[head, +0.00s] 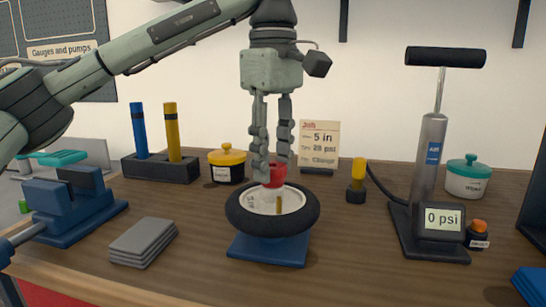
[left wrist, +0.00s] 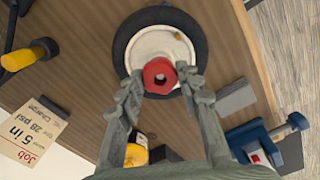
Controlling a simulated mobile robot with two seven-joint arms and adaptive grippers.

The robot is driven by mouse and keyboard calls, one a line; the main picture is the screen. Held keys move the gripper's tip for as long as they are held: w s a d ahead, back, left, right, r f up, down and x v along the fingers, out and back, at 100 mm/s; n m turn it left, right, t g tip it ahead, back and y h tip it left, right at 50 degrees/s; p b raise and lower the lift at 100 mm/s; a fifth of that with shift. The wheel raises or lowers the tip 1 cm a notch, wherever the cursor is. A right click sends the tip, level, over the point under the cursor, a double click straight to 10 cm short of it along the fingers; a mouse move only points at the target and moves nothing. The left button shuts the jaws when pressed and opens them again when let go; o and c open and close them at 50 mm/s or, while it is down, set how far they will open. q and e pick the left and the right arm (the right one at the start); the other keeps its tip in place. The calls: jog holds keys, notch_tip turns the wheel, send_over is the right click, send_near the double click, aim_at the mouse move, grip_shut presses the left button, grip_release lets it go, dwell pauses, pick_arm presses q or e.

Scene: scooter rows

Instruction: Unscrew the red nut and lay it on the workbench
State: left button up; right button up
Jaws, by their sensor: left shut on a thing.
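The red nut (head: 277,174) is between the fingertips of my left gripper (head: 271,168), which is shut on it, over the wheel. The nut also shows in the left wrist view (left wrist: 160,76), six-sided with a dark hole, between the two fingertips (left wrist: 160,82). The wheel has a black tyre (head: 243,219) and a cream hub (head: 292,200). It lies flat on a blue stand (head: 268,251) on the wooden workbench (head: 345,245). I cannot tell whether the nut still touches the hub. My right gripper is out of view.
A blue vise (head: 68,208) and grey stacked plates (head: 142,242) stand left. A pump (head: 430,165) with a gauge (head: 440,220) stands right. A yellow pot (head: 227,167), a yellow-handled tool (head: 358,172) and a job card (head: 319,143) are behind.

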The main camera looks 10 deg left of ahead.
pick_arm(q)
jog(key=n, duration=1.6)
jog(key=shift+f+n, duration=0.1)
jog(key=shift+n, duration=0.2)
jog(key=n+b, duration=0.1)
jog(key=n, duration=0.4)
jog(key=o, duration=1.2)
jog(key=shift+r, duration=0.2)
notch_tip(320, 180, up, 12)
jog(key=shift+f, duration=0.15)
